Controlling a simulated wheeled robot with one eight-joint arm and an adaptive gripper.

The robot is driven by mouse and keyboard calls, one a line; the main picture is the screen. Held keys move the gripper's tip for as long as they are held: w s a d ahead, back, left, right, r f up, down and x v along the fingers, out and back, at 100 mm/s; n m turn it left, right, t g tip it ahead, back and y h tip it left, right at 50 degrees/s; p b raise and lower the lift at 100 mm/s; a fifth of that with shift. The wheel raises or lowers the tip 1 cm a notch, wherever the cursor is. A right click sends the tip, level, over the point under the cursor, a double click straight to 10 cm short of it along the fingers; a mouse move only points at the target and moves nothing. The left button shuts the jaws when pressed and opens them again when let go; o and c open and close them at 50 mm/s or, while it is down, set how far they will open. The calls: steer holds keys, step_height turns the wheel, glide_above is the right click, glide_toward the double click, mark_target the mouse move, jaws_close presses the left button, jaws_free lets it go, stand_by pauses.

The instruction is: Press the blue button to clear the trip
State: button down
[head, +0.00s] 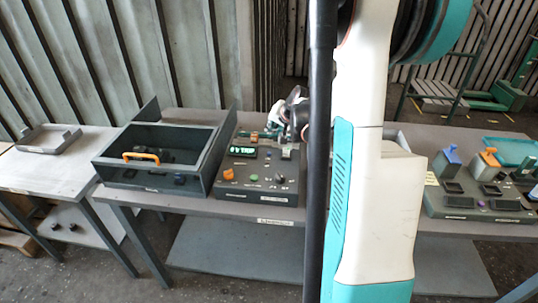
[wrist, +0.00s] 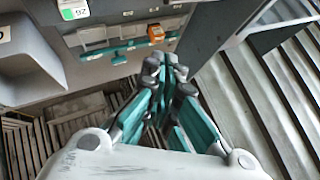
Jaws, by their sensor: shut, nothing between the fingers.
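The middle console (head: 262,192) is a dark box on the bench. Its lit green display (head: 243,152) seems to read "TRIP", with an orange knob (head: 228,174) and several small controls below it. I cannot make out a blue button for sure on this console. A small bluish-purple spot (head: 482,204) shows on the right console (head: 478,213). My gripper (head: 272,133) is over the back of the middle console, beside the display in the picture. In the wrist view my gripper's teal fingers (wrist: 163,68) are together and empty. I cannot tell whether they touch anything.
A dark open-topped box (head: 150,178) with an orange handle stands left of the middle console. The right console carries a blue-topped block (head: 452,155) and an orange-topped one (head: 489,157). A side table (head: 50,170) with a grey tray (head: 48,138) stands at the left. My arm hides the bench's middle right.

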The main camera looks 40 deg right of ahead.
steer(key=b, duration=0.5)
glide_above(271, 154)
steer(key=shift+w+d+f, duration=0.1)
steer(key=shift+d+f, duration=0.05)
steer(key=shift+f, duration=1.8)
steer(key=shift+w+d+f, duration=0.1)
steer(key=shift+d+f, duration=0.05)
steer(key=shift+f, duration=1.75)
steer(key=shift+f, duration=0.15)
steer(key=shift+f+b, duration=0.3)
steer(key=shift+b, duration=0.2)
steer(key=shift+f+b, duration=0.35)
steer(key=shift+r, duration=0.15)
steer(key=shift+r+p, duration=0.55)
steer(key=shift+r, duration=0.15)
step_height(271, 154, up, 5)
steer(key=p, duration=0.3)
